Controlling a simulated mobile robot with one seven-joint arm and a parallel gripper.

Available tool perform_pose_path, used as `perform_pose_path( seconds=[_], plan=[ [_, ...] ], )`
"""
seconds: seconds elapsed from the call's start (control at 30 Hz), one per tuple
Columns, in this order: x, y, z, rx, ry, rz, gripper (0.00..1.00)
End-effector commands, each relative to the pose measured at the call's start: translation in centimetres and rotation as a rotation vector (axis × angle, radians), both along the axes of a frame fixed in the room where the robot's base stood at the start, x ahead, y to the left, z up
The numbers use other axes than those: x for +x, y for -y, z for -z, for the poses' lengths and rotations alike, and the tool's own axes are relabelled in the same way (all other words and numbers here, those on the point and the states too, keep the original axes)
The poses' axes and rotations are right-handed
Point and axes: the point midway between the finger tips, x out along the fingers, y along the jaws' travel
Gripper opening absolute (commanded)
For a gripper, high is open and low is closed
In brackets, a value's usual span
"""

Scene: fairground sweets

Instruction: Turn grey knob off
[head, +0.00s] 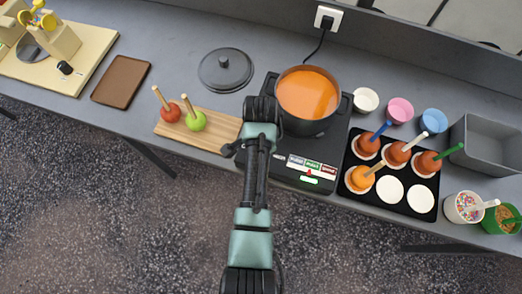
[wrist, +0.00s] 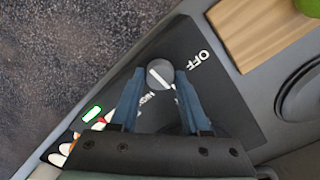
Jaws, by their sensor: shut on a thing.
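The grey knob (wrist: 160,74) sits on the dark top of the hot plate, between my two blue fingertips in the wrist view. My gripper (wrist: 160,77) is shut on it. A white line crosses the knob's top at a slant. The white OFF label (wrist: 201,58) is up and right of the knob, and other lettering is partly hidden below it. In the head view my arm's end covers the knob at the left of the hot plate (head: 290,176).
A pot (head: 307,125) of orange liquid stands on the hot plate, close right of my arm. A wooden board (head: 178,129) with two apples on sticks lies at left. A black tray (head: 392,205) of dipped apples is at right.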

Motion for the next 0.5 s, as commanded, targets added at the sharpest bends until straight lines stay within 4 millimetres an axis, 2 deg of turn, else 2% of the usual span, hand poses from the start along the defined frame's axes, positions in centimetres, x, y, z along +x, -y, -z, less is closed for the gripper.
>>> perform_pose_path(
  seconds=[0.27, 0.5],
  plan=[
    [0.02, 0.06, -0.21, 0.000, -0.001, -0.122, 0.00],
    [0.01, 0.12, -0.26, -0.001, -0.002, -0.328, 0.00]
  ],
)
